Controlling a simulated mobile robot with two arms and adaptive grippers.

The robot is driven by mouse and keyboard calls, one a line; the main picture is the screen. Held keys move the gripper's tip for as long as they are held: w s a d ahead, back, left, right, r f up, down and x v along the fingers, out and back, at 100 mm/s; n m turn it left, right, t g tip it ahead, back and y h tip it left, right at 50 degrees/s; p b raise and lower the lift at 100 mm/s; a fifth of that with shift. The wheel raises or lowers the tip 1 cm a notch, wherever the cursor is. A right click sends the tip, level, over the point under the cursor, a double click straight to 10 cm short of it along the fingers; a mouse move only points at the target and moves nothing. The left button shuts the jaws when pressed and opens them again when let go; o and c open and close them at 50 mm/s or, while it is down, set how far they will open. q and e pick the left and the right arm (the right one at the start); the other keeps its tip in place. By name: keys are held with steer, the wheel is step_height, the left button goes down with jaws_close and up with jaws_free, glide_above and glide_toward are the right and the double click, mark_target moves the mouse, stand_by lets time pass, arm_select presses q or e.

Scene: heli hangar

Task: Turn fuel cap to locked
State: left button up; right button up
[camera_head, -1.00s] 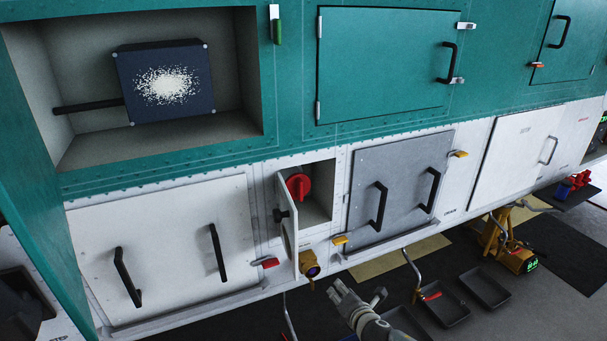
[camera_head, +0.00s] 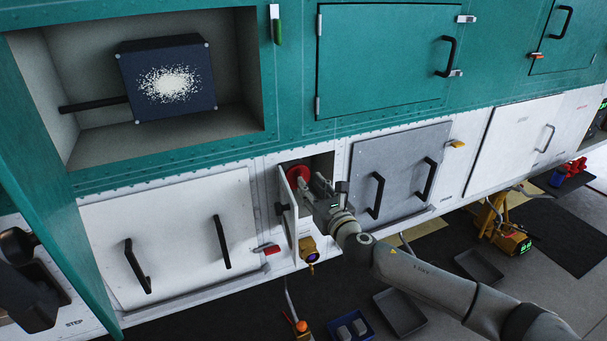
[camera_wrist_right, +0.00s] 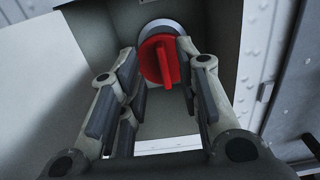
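The red fuel cap (camera_head: 297,173) sits in a small open recess in the white lower panel. In the right wrist view the cap (camera_wrist_right: 160,62) is round with a raised grip bar that stands nearly upright, on a grey ring (camera_wrist_right: 163,25). My right gripper (camera_head: 314,186) reaches into the recess opening from the right. In the wrist view its fingers (camera_wrist_right: 158,62) are apart on both sides of the cap, with a gap at the left finger; contact at the right finger is unclear.
The narrow recess door (camera_head: 288,215) stands open just left of my right gripper. A yellow fitting (camera_head: 308,249) hangs below it. A grey hatch (camera_head: 395,190) with black handles is to the right. Trays (camera_head: 400,311) lie on the floor below.

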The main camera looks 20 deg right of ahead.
mark_target(302, 174)
steer(key=shift+w+p, duration=0.35)
steer(key=shift+w, duration=2.4)
jaws_close()
